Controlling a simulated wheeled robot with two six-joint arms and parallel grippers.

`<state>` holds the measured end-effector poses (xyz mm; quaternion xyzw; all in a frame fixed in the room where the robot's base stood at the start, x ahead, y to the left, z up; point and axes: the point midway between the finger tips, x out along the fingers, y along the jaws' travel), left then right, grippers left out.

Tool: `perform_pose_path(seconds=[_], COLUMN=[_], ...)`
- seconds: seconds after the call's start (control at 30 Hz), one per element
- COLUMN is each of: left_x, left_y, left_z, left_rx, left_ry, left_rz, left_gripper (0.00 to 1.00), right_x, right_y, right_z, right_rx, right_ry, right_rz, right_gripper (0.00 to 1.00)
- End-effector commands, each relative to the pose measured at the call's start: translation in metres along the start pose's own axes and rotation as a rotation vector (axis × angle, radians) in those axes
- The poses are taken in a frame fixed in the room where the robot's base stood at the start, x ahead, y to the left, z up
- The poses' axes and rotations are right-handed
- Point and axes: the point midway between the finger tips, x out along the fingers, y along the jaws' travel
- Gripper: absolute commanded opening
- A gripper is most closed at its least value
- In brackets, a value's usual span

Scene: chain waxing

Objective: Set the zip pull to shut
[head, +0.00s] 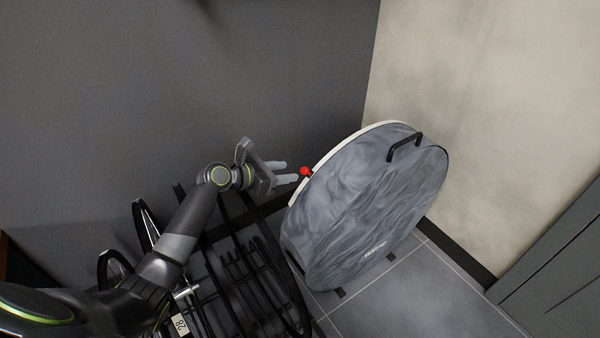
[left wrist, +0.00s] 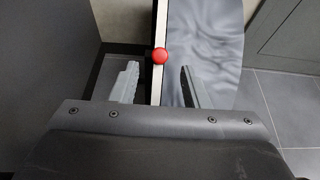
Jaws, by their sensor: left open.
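The zip pull (head: 306,171) is a small red knob on the pale zip strip (head: 336,150) along the left rim of a round grey wheel bag (head: 372,205). My left gripper (head: 288,172) is open just left of the knob, its fingers pointing at it. In the left wrist view the red zip pull (left wrist: 160,56) sits ahead of the fingertips, between their lines, apart from both. The left gripper (left wrist: 158,84) is empty there. The strip runs down between the fingers. My right gripper is not in view.
A black rack with bike wheels (head: 250,275) stands below and left of the bag. A black handle (head: 404,146) sticks out of the bag's upper right. Walls stand behind, and a grey cabinet (head: 560,265) is at right. Tiled floor (head: 425,295) is clear in front.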

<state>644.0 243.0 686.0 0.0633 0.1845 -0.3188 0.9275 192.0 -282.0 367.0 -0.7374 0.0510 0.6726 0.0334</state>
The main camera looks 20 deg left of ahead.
Motion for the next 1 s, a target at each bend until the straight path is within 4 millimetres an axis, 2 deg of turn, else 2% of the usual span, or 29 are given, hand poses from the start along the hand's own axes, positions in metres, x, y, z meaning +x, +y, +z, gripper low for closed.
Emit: perform_pose_path(seconds=[0.03,0.2,0.4,0.6,0.87,0.9,1.0], left_x=[0.01,0.034,0.052,0.059,0.06,0.06,0.06], left_y=[-0.001,-0.001,0.0,0.0,0.0,0.0,0.0], left_z=[-0.001,-0.001,-0.001,0.0,0.0,0.0,0.0], left_rx=[-0.003,-0.001,0.0,0.001,0.001,0.001,0.001], left_ry=[-0.002,-0.001,0.0,0.0,0.0,0.0,0.0], left_rz=[-0.002,-0.002,-0.001,0.0,0.0,0.0,0.0], left_gripper=[0.42,0.42,0.42,0.42,0.42,0.4,0.27], right_x=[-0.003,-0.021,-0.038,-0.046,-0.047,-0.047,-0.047], right_y=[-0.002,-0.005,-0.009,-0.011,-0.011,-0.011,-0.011], right_z=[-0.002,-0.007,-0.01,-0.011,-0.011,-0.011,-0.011], right_rx=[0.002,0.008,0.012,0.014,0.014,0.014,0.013], right_ry=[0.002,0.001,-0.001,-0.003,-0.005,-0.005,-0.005], right_rz=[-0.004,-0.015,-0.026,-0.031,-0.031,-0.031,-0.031], right_gripper=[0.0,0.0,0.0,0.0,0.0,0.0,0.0])
